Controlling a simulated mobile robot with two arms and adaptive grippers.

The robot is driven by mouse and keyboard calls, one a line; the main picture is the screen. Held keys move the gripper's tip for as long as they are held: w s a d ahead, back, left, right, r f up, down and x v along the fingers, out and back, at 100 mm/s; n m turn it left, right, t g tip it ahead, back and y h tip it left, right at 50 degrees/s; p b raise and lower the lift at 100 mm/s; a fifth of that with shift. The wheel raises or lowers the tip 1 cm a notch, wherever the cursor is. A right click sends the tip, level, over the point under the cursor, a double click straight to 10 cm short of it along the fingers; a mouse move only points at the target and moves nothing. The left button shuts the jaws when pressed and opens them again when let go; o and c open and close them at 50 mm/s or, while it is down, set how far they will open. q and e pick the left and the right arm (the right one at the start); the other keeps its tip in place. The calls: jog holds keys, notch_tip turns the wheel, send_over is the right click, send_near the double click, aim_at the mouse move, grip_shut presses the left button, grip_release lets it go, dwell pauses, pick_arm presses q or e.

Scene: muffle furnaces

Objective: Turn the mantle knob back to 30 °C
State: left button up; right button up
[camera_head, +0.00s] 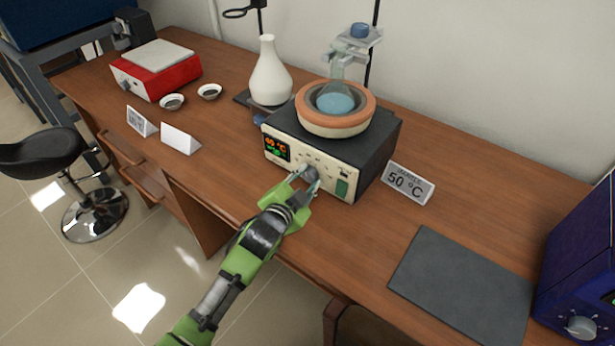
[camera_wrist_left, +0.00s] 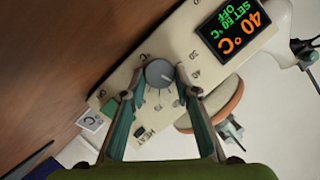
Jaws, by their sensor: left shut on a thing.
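The heating mantle (camera_head: 379,150) is a box with a dark top, a cream front panel and an orange-rimmed bowl (camera_head: 335,125). Its grey round knob (camera_head: 310,173) is on the front panel; it also shows in the left wrist view (camera_wrist_left: 160,73). My left gripper (camera_head: 304,182) is shut on the knob, with one finger on each side. The display (camera_wrist_left: 238,30) in the left wrist view shows a large orange 40 °C above smaller green SET and OFF text, whose set number is hard to read. My right gripper is not in view.
A flask (camera_head: 337,95) with blue liquid sits in the bowl, held by a clamp stand. A card (camera_head: 407,184) reading 50 °C stands right of the mantle. A dark mat (camera_head: 461,285), a white flask (camera_head: 269,75) and a red balance (camera_head: 155,70) are also on the table.

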pick_arm(q)
jog(key=n+p, duration=0.1)
jog(key=g+p, duration=0.1)
jog(key=p, duration=0.1)
jog(key=shift+w+a+r+n+h+p, duration=0.1)
jog(key=shift+a+r+n+h+p, duration=0.1)
jog(key=shift+r+n+h+p, duration=0.15)
jog(key=shift+n+p, duration=0.3)
jog(key=shift+n, duration=0.05)
jog(key=shift+w+a+f+n+g+h+p, duration=0.15)
jog(key=shift+n+g+h+p, duration=0.15)
jog(key=shift+n+g+h, duration=0.25)
jog(key=shift+n, duration=0.35)
jog(key=shift+a+f+n+g+h+b, duration=0.1)
jog(key=shift+f+n+g+h+b, duration=0.15)
jog(key=shift+n+h+b, duration=0.3)
jog(key=shift+w+n+h+b, duration=0.1)
jog(key=shift+n+h+b, duration=0.15)
jog(key=shift+n+b, duration=0.4)
jog(key=shift+a+n+g+h+b, duration=0.1)
jog(key=shift+n+g+h+b, duration=0.35)
jog(key=shift+b, duration=0.65)
jog(key=shift+r, duration=0.1)
jog(key=shift+n, duration=0.25)
